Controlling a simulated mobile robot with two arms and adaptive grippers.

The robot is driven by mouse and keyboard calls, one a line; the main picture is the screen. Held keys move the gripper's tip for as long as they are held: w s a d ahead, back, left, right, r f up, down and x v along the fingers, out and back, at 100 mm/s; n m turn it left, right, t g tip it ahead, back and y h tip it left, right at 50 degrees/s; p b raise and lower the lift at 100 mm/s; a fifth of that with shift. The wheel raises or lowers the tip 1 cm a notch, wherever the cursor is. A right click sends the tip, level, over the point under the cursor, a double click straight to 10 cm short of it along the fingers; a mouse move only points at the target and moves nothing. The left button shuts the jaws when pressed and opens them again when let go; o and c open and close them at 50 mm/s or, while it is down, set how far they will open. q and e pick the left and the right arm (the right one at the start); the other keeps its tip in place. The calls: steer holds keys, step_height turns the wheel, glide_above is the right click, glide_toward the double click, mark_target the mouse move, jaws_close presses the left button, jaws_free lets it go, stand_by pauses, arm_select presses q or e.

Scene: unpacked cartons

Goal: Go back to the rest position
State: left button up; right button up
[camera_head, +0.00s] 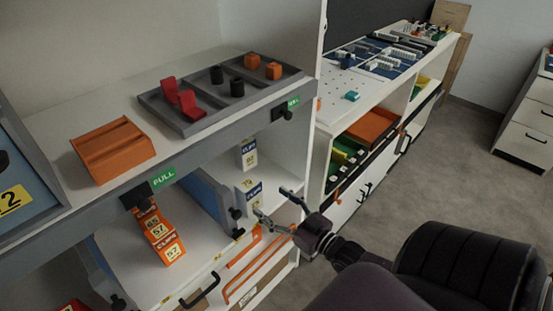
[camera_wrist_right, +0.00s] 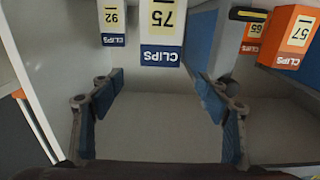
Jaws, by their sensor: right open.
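My right gripper (camera_head: 272,204) is open and empty at the front of the lower shelf, its arm coming in from the lower right. In the right wrist view its two padded fingers (camera_wrist_right: 157,100) stand wide apart with bare shelf between them. Beyond them are a white and blue clips carton marked 75 (camera_wrist_right: 162,30) and one marked 92 (camera_wrist_right: 111,22); neither is touched. The white and blue cartons (camera_head: 249,155) also show in the head view, behind the gripper. My left gripper is not in view.
Orange clips cartons (camera_head: 165,242) stand left on the lower shelf, past a blue divider (camera_head: 202,194). Above is a grey tray (camera_head: 188,126) with red, black and orange pieces, beside an orange block (camera_head: 117,150). A white cabinet (camera_head: 345,190) stands right. The grey floor (camera_head: 440,165) is open.

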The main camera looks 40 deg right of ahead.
steer(key=shift+s, duration=0.7)
steer(key=s+a+f+g+h, duration=0.1)
steer(key=s+f+g, duration=0.3)
steer(key=f, duration=0.7)
steer(key=s+f+g, duration=0.2)
steer(key=s+f, duration=0.3)
steer(key=f, duration=0.6)
steer(key=s+a+f+g+h, duration=0.1)
steer(key=s+f+g, duration=0.3)
steer(key=f, duration=0.7)
steer(key=s+a+f+g, duration=0.2)
steer(key=s+a+f, duration=0.2)
steer(key=s, duration=0.4)
steer(key=s+a+f+n+g, duration=0.1)
steer(key=s+a+f, duration=0.3)
steer(key=s, duration=0.5)
steer(key=s+a+f+g, duration=0.4)
steer(key=s+f, duration=0.3)
steer(key=s, duration=0.1)
steer(key=shift+s, duration=0.25)
